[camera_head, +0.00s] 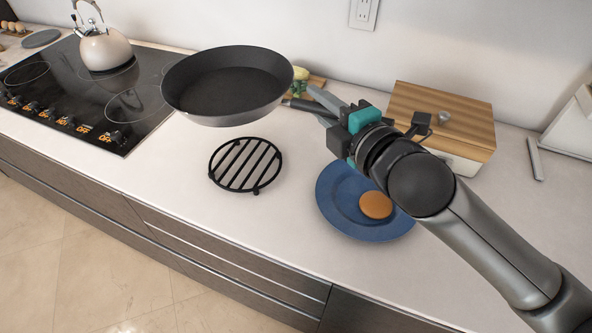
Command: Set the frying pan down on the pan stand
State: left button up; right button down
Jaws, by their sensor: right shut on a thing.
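The dark frying pan (228,86) is held in the air above the white counter, between the cooktop and my right gripper. Its bowl faces up and looks empty. My right gripper (336,116) is shut on the pan's black handle, partly hidden by the fingers. The round black pan stand (245,166) with parallel bars sits on the counter, in front of and below the pan in the picture. The stand is empty. My left gripper is not in view.
A blue plate (343,212) with a round brown patty (375,205) lies right of the stand, under my right arm. A wood-topped box (440,112) stands behind. The black cooktop (85,88) with a kettle (104,48) is at left. Counter around the stand is clear.

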notch_tip(320, 180, down, 18)
jog(key=b, duration=0.5)
jog(key=shift+f+b, duration=0.1)
jog(key=shift+b, duration=0.2)
jog(key=c, duration=1.1)
grip_release()
jog(key=shift+f, duration=0.25)
jog(key=shift+o, duration=0.7)
jog(key=shift+s+r, duration=0.1)
jog(key=p+v, duration=0.1)
jog(key=v, duration=1.1)
jog(key=shift+r, duration=0.1)
